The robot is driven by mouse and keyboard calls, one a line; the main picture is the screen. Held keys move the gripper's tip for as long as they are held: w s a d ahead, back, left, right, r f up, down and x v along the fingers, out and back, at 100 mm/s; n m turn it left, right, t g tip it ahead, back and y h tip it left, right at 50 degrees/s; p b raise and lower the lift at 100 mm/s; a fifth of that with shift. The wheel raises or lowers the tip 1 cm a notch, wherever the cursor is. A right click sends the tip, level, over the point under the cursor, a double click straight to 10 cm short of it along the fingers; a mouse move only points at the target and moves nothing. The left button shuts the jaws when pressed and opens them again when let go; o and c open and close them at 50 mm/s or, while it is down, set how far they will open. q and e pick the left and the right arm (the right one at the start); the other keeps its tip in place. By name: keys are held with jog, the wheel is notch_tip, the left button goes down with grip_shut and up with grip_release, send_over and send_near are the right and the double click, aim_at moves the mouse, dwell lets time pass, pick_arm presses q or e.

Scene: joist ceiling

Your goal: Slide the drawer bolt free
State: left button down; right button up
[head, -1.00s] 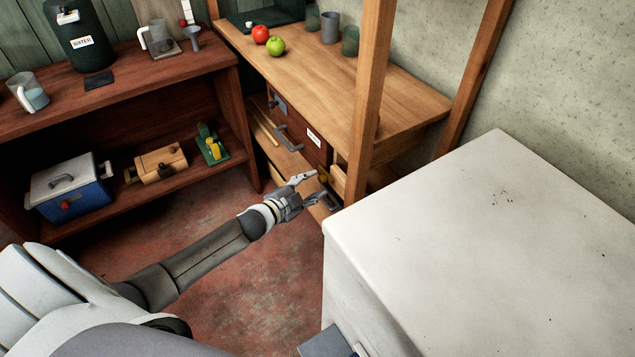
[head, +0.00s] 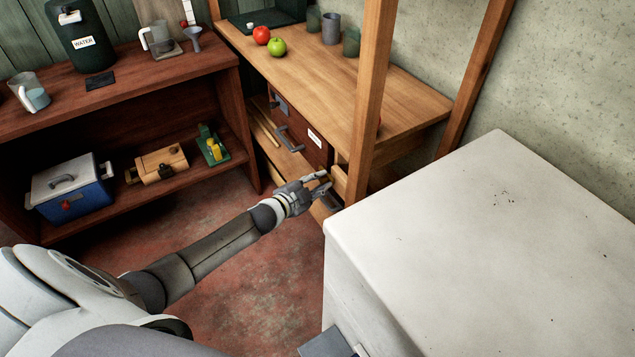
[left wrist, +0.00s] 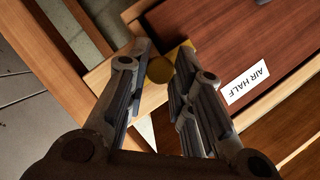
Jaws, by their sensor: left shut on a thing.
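The drawer (head: 308,150) has a dark red-brown front under the wooden bench. It carries a grey handle (head: 286,140) and a white label, which reads "AIR HALF" in the left wrist view (left wrist: 247,83). The brass bolt knob (left wrist: 160,69) shows at the drawer's edge, beside pale wood. My left gripper (head: 323,184) is at the drawer's right end, by the bench post. In the left wrist view its fingers (left wrist: 160,78) are shut on the knob, one on each side. The rest of the bolt is mostly hidden by the fingers. My right gripper is not in view.
A white cabinet (head: 490,220) stands close to the right of my left gripper. A wooden post (head: 369,100) rises just behind it. A red apple (head: 261,35) and a green apple (head: 276,46) sit on the bench. Open floor (head: 255,275) lies below the arm.

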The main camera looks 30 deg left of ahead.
pick_arm(q)
jog(key=shift+d, duration=0.15)
jog(key=s+d, duration=0.1)
jog(key=d+p, duration=0.1)
jog(key=shift+s+d+r, duration=0.1)
jog(key=shift+s+d, duration=0.25)
jog(key=shift+d, duration=0.05)
jog(key=c, duration=1.3)
grip_release()
jog(key=shift+d, duration=0.1)
jog(key=shift+o, duration=0.2)
jog(key=shift+s, duration=0.2)
jog(key=v, duration=1.1)
jog(key=shift+s, duration=0.25)
